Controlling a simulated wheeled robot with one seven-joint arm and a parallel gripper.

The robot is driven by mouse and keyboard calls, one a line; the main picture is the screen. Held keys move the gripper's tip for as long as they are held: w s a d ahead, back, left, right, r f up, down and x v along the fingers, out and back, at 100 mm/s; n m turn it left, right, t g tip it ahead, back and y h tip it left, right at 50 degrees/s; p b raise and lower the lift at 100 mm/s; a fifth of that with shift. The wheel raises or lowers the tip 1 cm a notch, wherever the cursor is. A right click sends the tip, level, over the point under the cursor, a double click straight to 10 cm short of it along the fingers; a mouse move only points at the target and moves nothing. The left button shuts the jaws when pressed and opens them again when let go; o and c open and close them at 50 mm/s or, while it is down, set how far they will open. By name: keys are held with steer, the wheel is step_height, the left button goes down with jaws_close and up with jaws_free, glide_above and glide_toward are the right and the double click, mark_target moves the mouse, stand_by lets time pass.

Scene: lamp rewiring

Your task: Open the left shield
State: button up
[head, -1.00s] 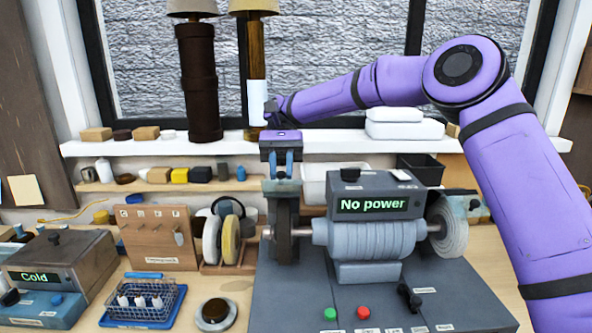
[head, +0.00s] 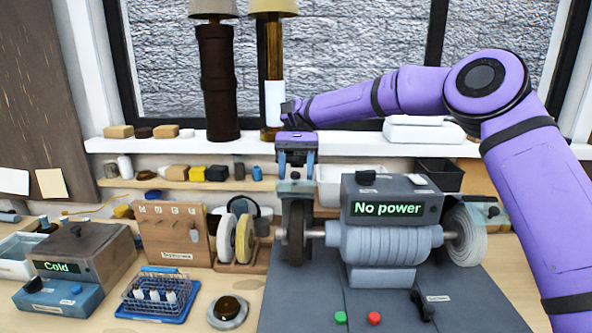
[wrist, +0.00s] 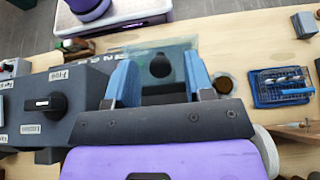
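The grinder (head: 385,245) stands on a dark grey base, with a dark wheel (head: 297,235) on its left side. The left shield (head: 294,187) is a small translucent plate over that wheel. In the wrist view, the shield (wrist: 178,55) lies below my gripper, with a round black knob (wrist: 160,66) on it. My gripper (head: 297,172) points down just above the shield. Its two blue fingers (wrist: 160,78) are apart, with the knob between them and a visible gap on each side. Whether the fingertips touch the shield is unclear.
The grinder's display (head: 393,209) reads "No power". The right shield (head: 486,207) sits by the pale right wheel (head: 465,235). Green (head: 340,317) and red (head: 374,318) buttons are in front. A wooden rack (head: 173,233) and a blue tray (head: 180,312) stand to the left.

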steer(key=shift+r, duration=0.2)
steer(key=shift+r, duration=0.75)
steer(key=shift+a, duration=0.2)
steer(key=shift+d+r, duration=0.15)
steer(key=shift+r, duration=0.55)
steer(key=shift+s+d+r, duration=0.15)
steer(key=s+d, duration=0.2)
steer(key=s, duration=0.5)
steer(key=s+d+r, duration=0.1)
steer(key=s+d, duration=0.2)
steer(key=s, duration=0.4)
steer(key=shift+s+d+r, duration=0.15)
steer(key=shift+s+r, duration=0.05)
steer(key=shift+s, duration=0.15)
steer(key=shift+s, duration=0.15)
